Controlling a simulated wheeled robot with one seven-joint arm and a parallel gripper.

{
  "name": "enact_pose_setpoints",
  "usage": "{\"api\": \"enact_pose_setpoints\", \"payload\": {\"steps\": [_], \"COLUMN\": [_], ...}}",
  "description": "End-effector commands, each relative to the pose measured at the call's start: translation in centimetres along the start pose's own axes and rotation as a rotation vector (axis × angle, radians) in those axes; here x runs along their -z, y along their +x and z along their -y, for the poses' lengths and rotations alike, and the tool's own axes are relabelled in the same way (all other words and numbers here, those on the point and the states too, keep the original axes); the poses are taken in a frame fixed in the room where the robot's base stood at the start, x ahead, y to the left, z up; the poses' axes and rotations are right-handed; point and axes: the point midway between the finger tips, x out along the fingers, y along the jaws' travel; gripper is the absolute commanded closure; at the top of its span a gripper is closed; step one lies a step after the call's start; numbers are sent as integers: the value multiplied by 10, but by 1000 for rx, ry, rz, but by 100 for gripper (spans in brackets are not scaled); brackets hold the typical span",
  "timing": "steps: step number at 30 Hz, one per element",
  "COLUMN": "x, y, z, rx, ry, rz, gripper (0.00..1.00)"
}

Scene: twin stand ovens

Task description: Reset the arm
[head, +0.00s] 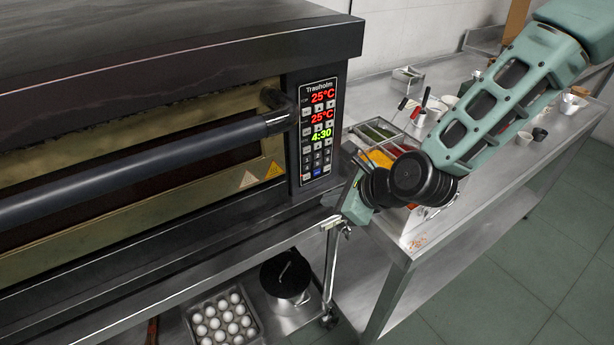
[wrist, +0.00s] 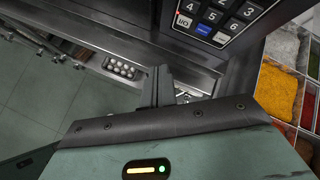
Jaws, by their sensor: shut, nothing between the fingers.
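My arm (head: 490,110) reaches in from the upper right of the head view and bends at a black joint. My green hand shows beyond it, beside the right end of the oven (head: 180,110). In the wrist view my gripper (wrist: 160,72) has its dark fingers together, with nothing between them. It points past the front edge of the oven stand, below the control panel (wrist: 220,18). The panel also shows in the head view (head: 319,130), reading 25°C twice and 4:30. The fingers are hard to make out in the head view. The oven door looks shut.
A steel counter (head: 480,210) with ingredient trays (head: 378,132), small cups and utensils stands right of the oven, close to my arm. A tray of eggs (head: 221,319) and a lidded pot (head: 286,280) sit on the shelf below. Open floor (head: 540,270) lies at right.

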Motion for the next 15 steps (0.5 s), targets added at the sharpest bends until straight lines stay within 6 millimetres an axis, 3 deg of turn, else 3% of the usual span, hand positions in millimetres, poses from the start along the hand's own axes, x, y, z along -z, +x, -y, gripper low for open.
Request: {"api": "enact_pose_setpoints", "payload": {"steps": [12,15], "x": [0,-2], "y": [0,-4], "z": [0,-4], "rx": [-1,-17], "ry": [-2,-68], "rz": [0,-13], "gripper": [100,100]}}
